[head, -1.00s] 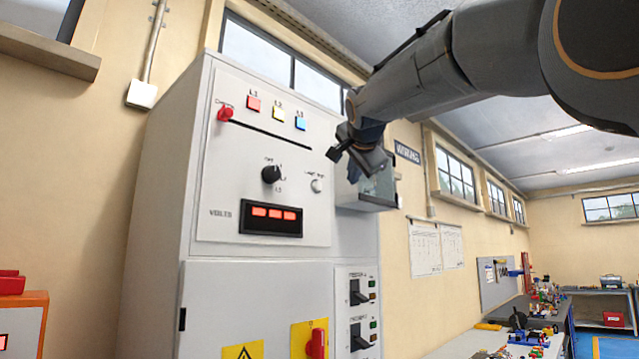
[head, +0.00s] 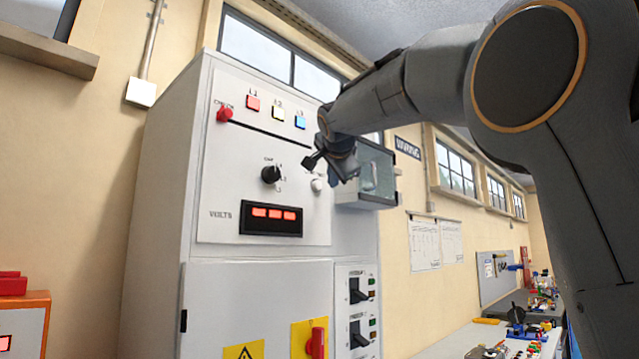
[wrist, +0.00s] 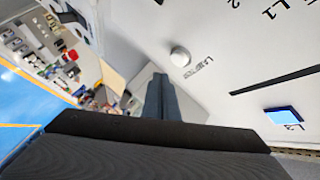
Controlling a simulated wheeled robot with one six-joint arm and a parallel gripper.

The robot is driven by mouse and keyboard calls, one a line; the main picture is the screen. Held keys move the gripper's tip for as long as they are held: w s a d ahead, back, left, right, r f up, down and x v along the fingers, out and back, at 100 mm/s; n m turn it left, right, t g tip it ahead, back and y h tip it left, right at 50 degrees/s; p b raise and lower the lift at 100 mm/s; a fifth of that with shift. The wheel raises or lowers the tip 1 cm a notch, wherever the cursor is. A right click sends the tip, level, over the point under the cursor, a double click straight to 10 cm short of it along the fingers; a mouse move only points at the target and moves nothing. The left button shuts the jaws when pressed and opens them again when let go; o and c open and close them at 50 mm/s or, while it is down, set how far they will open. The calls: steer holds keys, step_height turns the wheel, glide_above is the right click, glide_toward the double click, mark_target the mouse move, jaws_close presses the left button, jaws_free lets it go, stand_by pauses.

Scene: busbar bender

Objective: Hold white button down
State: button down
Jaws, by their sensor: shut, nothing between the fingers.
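The white button (head: 317,185) is a small round knob on the right part of the cabinet's upper panel, right of the black selector knob (head: 271,174). It also shows in the wrist view (wrist: 180,56), beside its printed label. My gripper (head: 312,161) is in front of the panel, just above the button in the head view. In the wrist view my gripper (wrist: 160,82) is shut and empty, its fingertips below and left of the button in the picture. I see no contact with the button.
The panel also has a red knob (head: 224,114), coloured lamps, and a red-lit volts display (head: 271,219). A grey box (head: 372,180) juts out at the cabinet's right side, close behind my gripper. Breaker switches (head: 359,291) sit lower down.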

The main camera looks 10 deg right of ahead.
steer(key=shift+w+a, duration=0.6)
steer(key=shift+w, duration=0.25)
steer(key=shift+w+a, duration=0.1)
stand_by(1.5)
steer(key=shift+w+a+f, duration=0.1)
steer(key=shift+w+a, duration=0.05)
steer(key=shift+w, duration=0.1)
steer(key=shift+w+a, duration=0.3)
steer(key=shift+w, duration=0.05)
stand_by(1.9)
steer(key=shift+s+d+b, duration=0.1)
steer(key=shift+b, duration=0.2)
stand_by(0.6)
steer(key=shift+s+d+b, duration=0.45)
steer(key=shift+s+b, duration=0.05)
steer(key=shift+s, duration=0.1)
steer(key=shift+s+d+b, duration=0.6)
steer(key=shift+s+d, duration=0.15)
steer(key=shift+s, duration=0.3)
steer(key=shift+s+d+b, duration=0.55)
steer(key=shift+s+d, duration=0.15)
steer(key=shift+s, duration=0.3)
